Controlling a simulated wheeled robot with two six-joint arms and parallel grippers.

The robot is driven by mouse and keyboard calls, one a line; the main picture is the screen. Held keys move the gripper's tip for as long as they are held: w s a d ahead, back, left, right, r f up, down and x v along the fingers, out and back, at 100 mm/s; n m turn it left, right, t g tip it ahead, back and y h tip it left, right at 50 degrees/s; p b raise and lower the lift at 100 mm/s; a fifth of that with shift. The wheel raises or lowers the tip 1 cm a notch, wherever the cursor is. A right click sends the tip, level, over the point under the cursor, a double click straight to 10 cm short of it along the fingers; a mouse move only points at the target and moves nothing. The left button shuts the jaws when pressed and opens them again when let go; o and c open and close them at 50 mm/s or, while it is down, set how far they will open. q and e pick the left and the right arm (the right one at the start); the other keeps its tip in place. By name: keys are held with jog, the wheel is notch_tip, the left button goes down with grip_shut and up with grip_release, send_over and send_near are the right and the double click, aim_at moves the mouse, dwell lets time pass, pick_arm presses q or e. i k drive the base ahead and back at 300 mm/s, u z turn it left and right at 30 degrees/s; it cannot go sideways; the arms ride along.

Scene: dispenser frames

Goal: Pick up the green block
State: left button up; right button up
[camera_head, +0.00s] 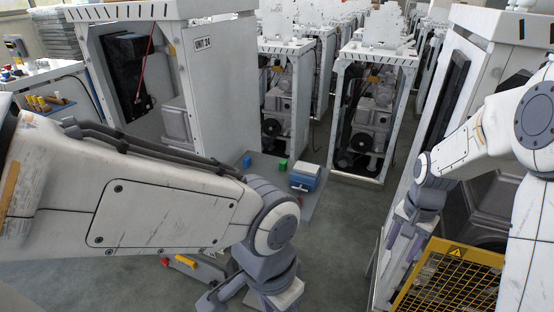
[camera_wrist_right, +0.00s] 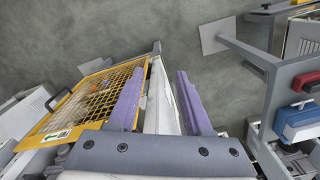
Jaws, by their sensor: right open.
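The green block (camera_head: 283,163) is small and sits on a grey surface in the middle of the head view, just left of a blue box. My right gripper (camera_head: 402,243) is low at the right of the head view, well apart from the block. In the right wrist view its two purple fingers (camera_wrist_right: 160,82) are spread with nothing held between them. The green block does not show in the wrist view. My left gripper (camera_head: 222,292) is near the bottom edge, partly hidden by its wrist; its jaws cannot be made out.
A blue block (camera_head: 246,161) lies left of the green one. The blue box (camera_head: 304,180) has a pale lid. A yellow mesh guard (camera_head: 452,280) stands close to my right gripper. Open machine frames (camera_head: 372,115) stand behind. Grey floor (camera_head: 345,225) is clear between.

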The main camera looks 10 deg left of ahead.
aim_at(283, 164)
jog(key=u, duration=0.35)
jog(key=i, duration=1.35)
jog(key=u, duration=0.35)
